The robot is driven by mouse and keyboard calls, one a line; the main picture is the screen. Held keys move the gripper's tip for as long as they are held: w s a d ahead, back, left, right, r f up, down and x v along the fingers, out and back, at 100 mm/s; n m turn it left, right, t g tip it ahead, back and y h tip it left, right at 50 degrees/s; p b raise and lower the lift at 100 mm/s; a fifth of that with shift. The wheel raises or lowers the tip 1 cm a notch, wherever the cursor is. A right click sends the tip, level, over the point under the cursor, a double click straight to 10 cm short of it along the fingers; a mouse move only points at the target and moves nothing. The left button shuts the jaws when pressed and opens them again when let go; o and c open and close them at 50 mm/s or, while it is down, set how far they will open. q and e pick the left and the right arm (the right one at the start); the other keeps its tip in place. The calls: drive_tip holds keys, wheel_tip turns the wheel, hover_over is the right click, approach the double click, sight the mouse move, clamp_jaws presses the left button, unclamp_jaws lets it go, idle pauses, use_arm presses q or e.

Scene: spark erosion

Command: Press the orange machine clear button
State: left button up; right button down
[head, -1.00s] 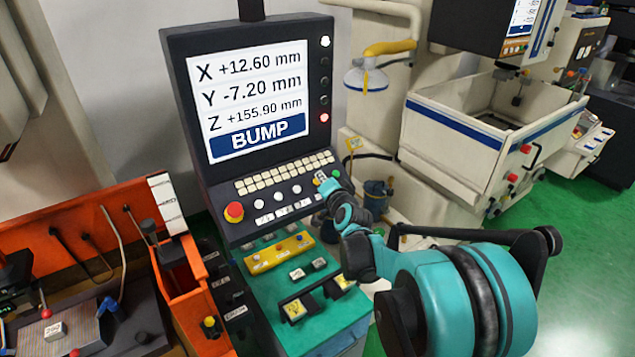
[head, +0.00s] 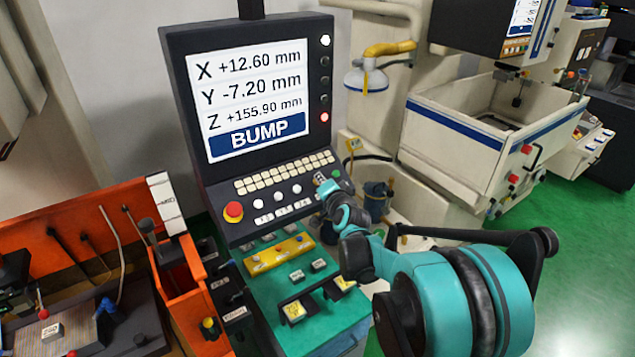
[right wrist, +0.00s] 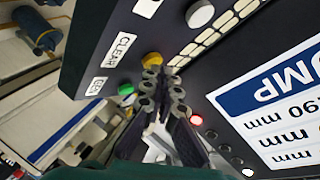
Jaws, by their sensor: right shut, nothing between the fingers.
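The orange clear button (right wrist: 152,60) is a round, yellow-orange cap beside a white CLEAR label (right wrist: 119,48) on the dark control panel in the right wrist view. My right gripper (right wrist: 162,78) is shut and empty, its fingertips right by the button; I cannot tell whether they touch it. In the head view my right gripper (head: 321,181) is at the right end of the panel's button row and hides the orange button. My left gripper is not in view.
A green button (head: 336,173) sits close to the gripper. White buttons (head: 279,196) and a red emergency stop (head: 233,211) lie to the left. The screen (head: 250,95) above reads BUMP. A teal shelf (head: 270,290) with a yellow box is below.

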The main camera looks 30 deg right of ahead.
drive_tip(key=shift+w+f, duration=0.1)
drive_tip(key=shift+f, duration=0.1)
drive_tip(key=shift+r, duration=0.2)
drive_tip(key=shift+s+r+p, duration=0.35)
drive_tip(key=shift+s+r, duration=0.1)
drive_tip(key=shift+r, duration=0.1)
idle(0.3)
drive_tip(key=shift+s+r+p, duration=0.15)
drive_tip(key=shift+r+p, duration=0.2)
drive_tip(key=shift+r, duration=0.05)
drive_tip(key=s+r+p, duration=0.2)
drive_tip(key=r, duration=0.1)
drive_tip(key=shift+s+d+r+p, duration=0.1)
drive_tip(key=shift+s+r+p, duration=0.1)
drive_tip(key=shift+s+p, duration=0.1)
drive_tip(key=shift+w, duration=0.1)
idle(0.3)
